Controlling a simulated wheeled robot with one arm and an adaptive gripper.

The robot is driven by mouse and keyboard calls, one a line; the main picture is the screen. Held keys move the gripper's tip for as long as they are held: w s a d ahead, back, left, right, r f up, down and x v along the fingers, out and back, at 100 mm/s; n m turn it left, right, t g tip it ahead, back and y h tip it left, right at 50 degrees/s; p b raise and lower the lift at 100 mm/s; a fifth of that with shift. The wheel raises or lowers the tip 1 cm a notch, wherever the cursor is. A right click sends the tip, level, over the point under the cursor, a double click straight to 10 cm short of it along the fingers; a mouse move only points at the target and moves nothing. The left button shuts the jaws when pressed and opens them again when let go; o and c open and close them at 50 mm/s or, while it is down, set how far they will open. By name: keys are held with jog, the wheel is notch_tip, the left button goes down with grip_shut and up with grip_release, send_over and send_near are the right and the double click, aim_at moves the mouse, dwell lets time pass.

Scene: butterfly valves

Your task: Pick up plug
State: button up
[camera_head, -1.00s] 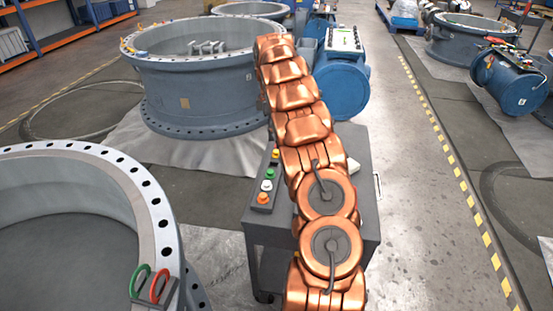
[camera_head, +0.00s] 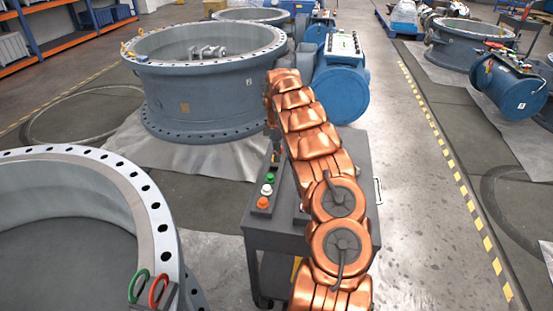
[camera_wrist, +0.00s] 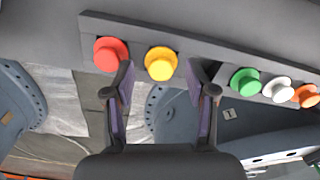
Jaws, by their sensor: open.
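A dark strip (camera_wrist: 225,52) on the cart carries a row of coloured round plugs. The wrist view shows a red plug (camera_wrist: 111,53), a yellow plug (camera_wrist: 161,63), a green plug (camera_wrist: 246,81), a white plug (camera_wrist: 278,89) and an orange plug (camera_wrist: 306,95). My gripper (camera_wrist: 162,82) is open and empty. Its fingers appear on either side of the yellow plug, and the left one overlaps the red plug's edge. Contact cannot be told. In the head view, the green (camera_head: 270,179), white (camera_head: 267,190) and orange (camera_head: 262,202) plugs show; my arm largely hides the strip's far end.
The grey cart (camera_head: 277,240) stands between a large valve ring (camera_head: 205,95) behind and another ring (camera_head: 160,215) at the front left. A blue cylindrical actuator (camera_head: 341,90) is behind my arm. Open floor (camera_head: 415,220) lies to the right.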

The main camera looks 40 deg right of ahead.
jog(key=shift+f, duration=0.5)
jog(key=shift+c, duration=0.3)
jog(key=c, duration=0.8)
jog(key=shift+c, duration=0.2)
